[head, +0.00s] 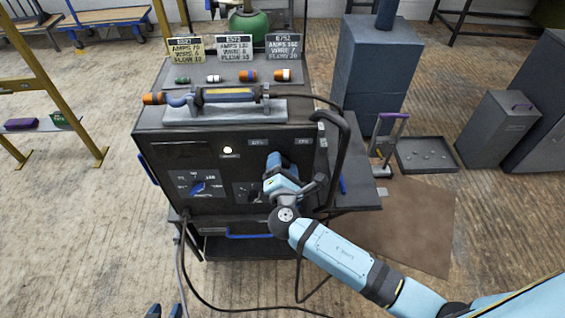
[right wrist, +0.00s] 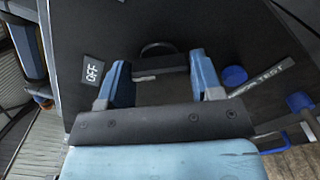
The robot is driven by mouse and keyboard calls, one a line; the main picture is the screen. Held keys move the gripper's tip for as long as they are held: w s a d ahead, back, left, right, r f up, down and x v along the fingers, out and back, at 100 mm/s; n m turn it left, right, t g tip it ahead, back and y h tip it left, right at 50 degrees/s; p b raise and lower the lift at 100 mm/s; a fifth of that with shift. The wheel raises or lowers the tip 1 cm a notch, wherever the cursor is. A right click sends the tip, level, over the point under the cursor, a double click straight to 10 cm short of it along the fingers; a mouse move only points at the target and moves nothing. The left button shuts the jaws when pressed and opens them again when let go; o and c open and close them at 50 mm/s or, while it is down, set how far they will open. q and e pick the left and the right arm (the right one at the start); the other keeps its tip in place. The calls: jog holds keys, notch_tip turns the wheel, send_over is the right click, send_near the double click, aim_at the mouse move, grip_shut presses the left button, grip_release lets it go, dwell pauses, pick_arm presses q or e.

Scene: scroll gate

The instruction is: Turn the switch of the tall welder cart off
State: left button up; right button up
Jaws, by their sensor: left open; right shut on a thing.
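The tall welder cart (head: 222,222) stands in the middle of the head view, its dark front panel facing me. My right gripper (head: 273,163) is at the upper right of that panel. In the right wrist view, the fingers of the right gripper (right wrist: 162,82) are either side of a dark switch (right wrist: 160,66), shut on it.
A round lamp (head: 227,150) on the panel looks lit. A blue dial (head: 198,187) is at lower left. A torch (head: 225,96) lies on top, with several small caps behind. Cables hang down the front. A blue-grey cabinet (head: 375,75) stands behind right.

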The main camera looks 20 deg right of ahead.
pick_arm(q)
jog(key=shift+d+r, duration=0.2)
pick_arm(e)
jog(key=o, duration=0.9)
pick_arm(q)
jog(key=shift+w+f+b, duration=0.1)
jog(key=shift+f+b, duration=0.15)
jog(key=shift+b, duration=0.3)
pick_arm(e)
jog(key=v, duration=1.2)
pick_arm(q)
jog(key=shift+f, duration=0.15)
